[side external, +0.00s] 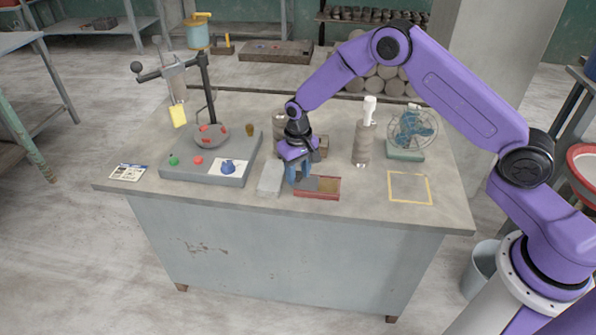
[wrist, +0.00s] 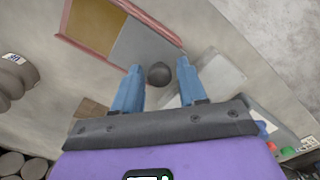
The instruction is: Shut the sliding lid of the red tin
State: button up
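The red tin (side external: 318,194) lies near the front edge of the workbench. Its red rim (wrist: 88,48) shows at the top of the wrist view. A grey sliding lid (wrist: 140,43) covers part of it, and a tan area (wrist: 93,22) beside the lid looks uncovered. A dark round knob (wrist: 159,74) shows at the lid's near end. My gripper (wrist: 159,67) is open, with blue fingers on either side of the knob and a visible gap to each. In the side view my gripper (side external: 299,180) points down at the tin's left end and hides part of it.
A light grey block (side external: 270,179) lies just left of the tin, close to my fingers. A grey stand (side external: 208,160) with a round pan is farther left. A cylinder stack (side external: 365,143) and a blue fan (side external: 412,130) stand behind. A yellow outlined square (side external: 409,201) at right is empty.

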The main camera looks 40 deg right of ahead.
grip_shut()
jog(key=shift+s+d, duration=2.25)
jog(key=shift+d, duration=0.1)
jog(key=shift+o, duration=1.8)
grip_release()
jog(key=shift+a+r, duration=0.1)
notch_tip(320, 180, up, 17)
jog(key=shift+r, duration=0.15)
